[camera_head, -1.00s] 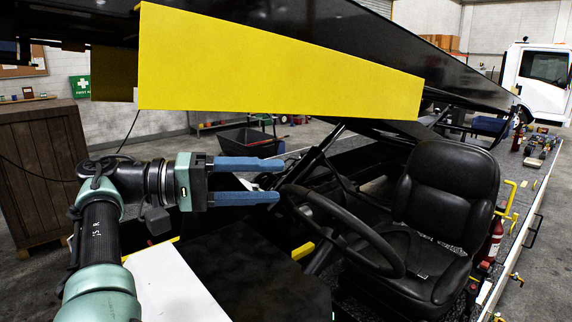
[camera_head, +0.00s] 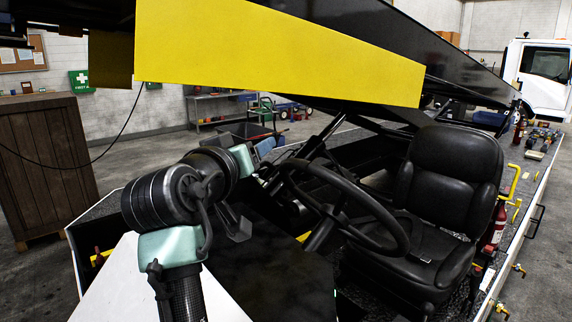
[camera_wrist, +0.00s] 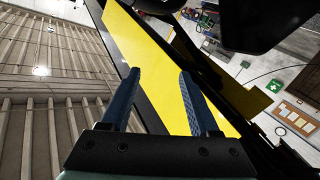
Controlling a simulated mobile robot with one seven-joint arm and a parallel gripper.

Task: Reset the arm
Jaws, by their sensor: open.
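My gripper (camera_wrist: 160,76) is open and empty in the wrist view, with its two blue fingers apart and nothing between them. Beyond the fingers is the yellow panel (camera_wrist: 150,55) of the loader. In the head view my arm stands bent at the lower left, in front of the steering wheel (camera_head: 345,215). There the hand points away, and its fingers are mostly hidden or hard to make out against the dark parts behind. The yellow panel (camera_head: 280,52) hangs above my arm, and I see a gap between them in the picture.
A black seat (camera_head: 448,185) stands right of the steering wheel. A white surface (camera_head: 125,285) lies below my arm. A wooden cabinet (camera_head: 48,160) stands at the left. A white truck (camera_head: 540,75) is at the far right. Open floor shows at the left.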

